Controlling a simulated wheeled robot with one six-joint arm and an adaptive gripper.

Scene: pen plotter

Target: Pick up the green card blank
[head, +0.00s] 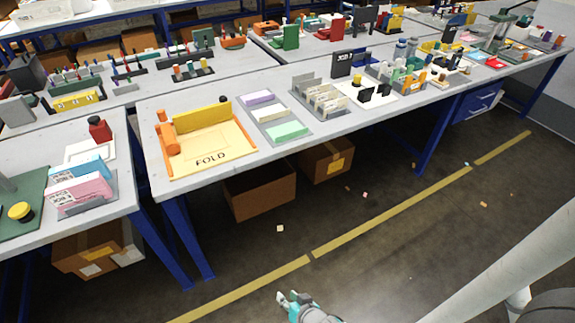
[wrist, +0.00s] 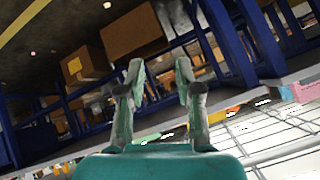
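The green card blank (head: 287,131) lies flat in the front compartment of a grey tray (head: 272,119) near the front edge of the long table. A white card blank lies behind it and a purple one behind that. My gripper (head: 289,297) is low in the head view, over the floor in front of the table and well apart from the card. In the wrist view my gripper (wrist: 159,70) has its two fingers apart with nothing between them. I cannot make out the green card for sure in the wrist view.
Left of the tray is an orange FOLD board (head: 212,153) with a yellow bar. Right of it is a rack of upright cards (head: 322,99). Cardboard boxes (head: 260,191) stand under the table between blue legs. The floor in front is mostly clear, with small scraps.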

